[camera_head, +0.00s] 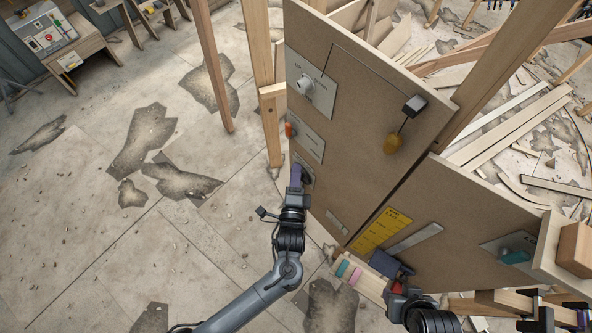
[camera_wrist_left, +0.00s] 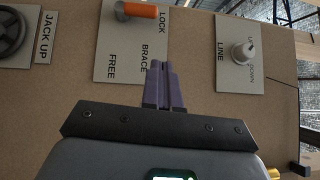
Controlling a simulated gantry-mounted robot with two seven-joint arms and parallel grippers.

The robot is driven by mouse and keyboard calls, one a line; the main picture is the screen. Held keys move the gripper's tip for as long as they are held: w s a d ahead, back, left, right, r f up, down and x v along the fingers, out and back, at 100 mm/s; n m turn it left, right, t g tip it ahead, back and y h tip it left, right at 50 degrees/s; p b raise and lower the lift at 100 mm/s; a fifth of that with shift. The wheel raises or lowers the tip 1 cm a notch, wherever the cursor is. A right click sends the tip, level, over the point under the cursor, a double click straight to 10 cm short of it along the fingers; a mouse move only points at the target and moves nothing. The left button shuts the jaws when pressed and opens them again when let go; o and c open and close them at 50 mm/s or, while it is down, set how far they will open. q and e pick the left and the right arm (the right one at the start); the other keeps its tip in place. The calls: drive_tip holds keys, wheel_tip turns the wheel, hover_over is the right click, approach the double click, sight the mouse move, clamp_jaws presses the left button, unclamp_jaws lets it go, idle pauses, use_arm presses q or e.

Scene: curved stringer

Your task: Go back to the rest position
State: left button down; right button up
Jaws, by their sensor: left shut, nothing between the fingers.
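An orange handle (camera_wrist_left: 137,10) is on that plate. My right arm comes in at the lower right; its gripper (camera_head: 392,275) is low by the panel's foot, and its fingers are not clear.
The panel carries a white knob (camera_head: 304,85) on the LINE plate and a dark round JACK UP knob (camera_wrist_left: 10,32). Wooden posts (camera_head: 211,65) stand behind; cracked floor (camera_head: 90,220) is open at left.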

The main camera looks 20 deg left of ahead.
use_arm(q)
drive_tip(key=s+a+f+n+g+p, duration=0.1)
drive_tip(key=s+a+n+g+p, duration=0.25)
drive_tip(key=s+a, duration=0.65)
drive_tip(key=s+r+n+g+h+p, duration=0.1)
drive_tip(key=s+r+n+g+h, duration=0.1)
drive_tip(key=s+n+g, duration=0.3)
drive_tip(key=s+a+r+n+g+h+p, duration=0.1)
drive_tip(key=s+r+n+g, duration=0.3)
drive_tip(key=s, duration=0.5)
drive_tip(key=shift+s+a+r+n+g+h, duration=0.35)
drive_tip(key=shift+n+g, duration=0.4)
drive_tip(key=shift+g, duration=0.3)
drive_tip(key=shift+d, duration=0.1)
